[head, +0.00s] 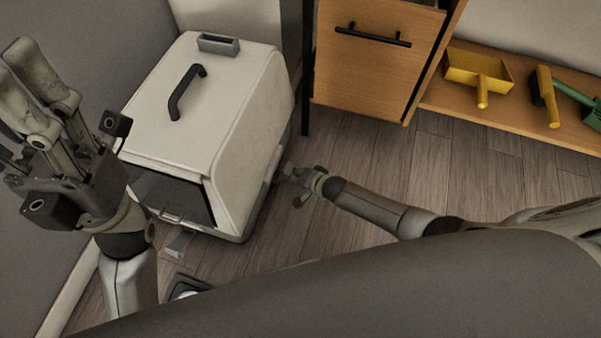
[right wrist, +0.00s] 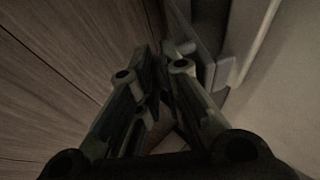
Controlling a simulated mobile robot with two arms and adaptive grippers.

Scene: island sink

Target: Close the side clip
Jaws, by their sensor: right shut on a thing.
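A cream pet-litter box (head: 210,100) with a black top handle (head: 187,92) stands on the floor at left-centre in the head view. My right gripper (head: 288,172) is low against the box's right side, near its base rim. In the dark right wrist view its fingers (right wrist: 165,58) are close together beside a grey strip (right wrist: 207,68) along the box, likely the side clip. The fingers hide what is between them, and the clip's exact position is unclear. My left gripper (head: 28,62) is raised left of the box, empty, its fingers pointing up and apart.
A wooden cabinet (head: 370,60) stands behind on the right. A low shelf there holds a yellow dustpan (head: 478,72), a yellow brush (head: 546,95) and a green tool (head: 578,103). The wood floor to the right is clear.

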